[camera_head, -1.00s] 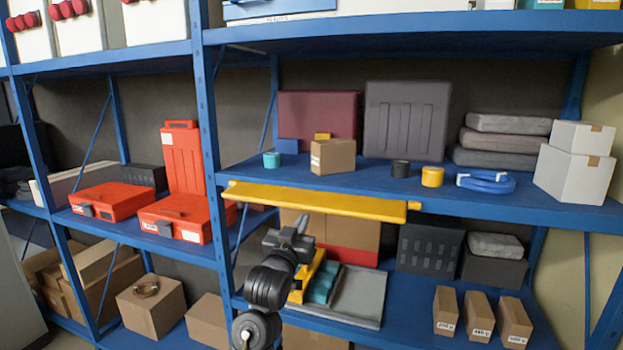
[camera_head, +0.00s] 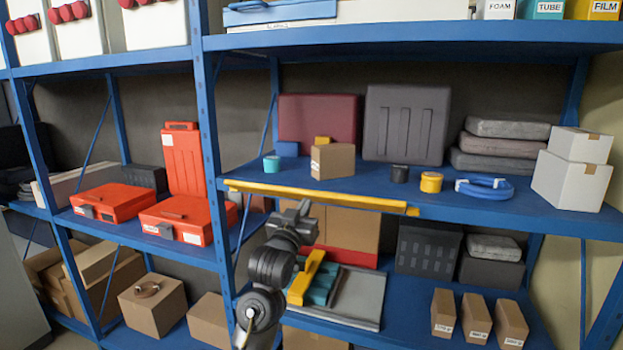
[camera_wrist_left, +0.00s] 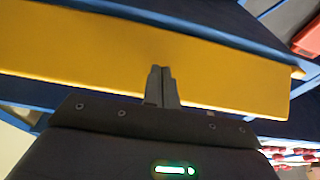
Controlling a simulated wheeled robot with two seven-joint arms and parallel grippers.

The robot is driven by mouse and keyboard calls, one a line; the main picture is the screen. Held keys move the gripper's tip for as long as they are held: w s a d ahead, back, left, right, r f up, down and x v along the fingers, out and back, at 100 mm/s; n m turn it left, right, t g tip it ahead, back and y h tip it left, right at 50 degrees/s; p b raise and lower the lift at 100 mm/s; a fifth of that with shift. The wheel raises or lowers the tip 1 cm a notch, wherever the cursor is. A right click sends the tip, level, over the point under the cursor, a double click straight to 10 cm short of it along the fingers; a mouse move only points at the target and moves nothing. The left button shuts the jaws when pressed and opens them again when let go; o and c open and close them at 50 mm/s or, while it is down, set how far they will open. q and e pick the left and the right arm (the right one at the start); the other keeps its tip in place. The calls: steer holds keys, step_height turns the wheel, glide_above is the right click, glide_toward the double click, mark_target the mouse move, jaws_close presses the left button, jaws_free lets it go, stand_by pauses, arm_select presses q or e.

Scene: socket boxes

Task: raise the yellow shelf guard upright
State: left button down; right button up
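The yellow shelf guard (camera_head: 320,196) runs along the front edge of the middle blue shelf. In the head view it shows as a thin strip, seen nearly edge-on, not upright. In the left wrist view its broad yellow face (camera_wrist_left: 90,50) fills much of the picture. My left gripper (camera_head: 303,212) is just below the guard, near its middle. Its two fingers (camera_wrist_left: 160,75) are together with nothing between them. The tips overlap the guard's face in the wrist view and seem to be at or very near it. My right gripper is not in view.
On the shelf behind the guard stand a cardboard box (camera_head: 332,161), a teal roll (camera_head: 271,162), a black roll (camera_head: 399,173), a yellow roll (camera_head: 431,182) and a blue hose coil (camera_head: 485,188).

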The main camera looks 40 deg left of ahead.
mark_target(305, 190)
arm_select(q)
steer(key=shift+w+a+r, duration=0.1)
steer(key=shift+w+r, duration=0.15)
steer(key=shift+r, duration=0.5)
steer(key=shift+w+a+r, duration=0.1)
steer(key=shift+w+r, duration=0.1)
steer(key=shift+r, duration=0.6)
steer(key=shift+w+a+r, duration=0.1)
steer(key=shift+w+r, duration=0.15)
steer(key=shift+r, duration=0.5)
steer(key=shift+w+a, duration=0.25)
steer(key=shift+w, duration=0.7)
steer(key=r+v, duration=0.2)
steer(key=v, duration=0.7)
steer(key=shift+s+d, duration=0.2)
steer(key=shift+s, duration=0.4)
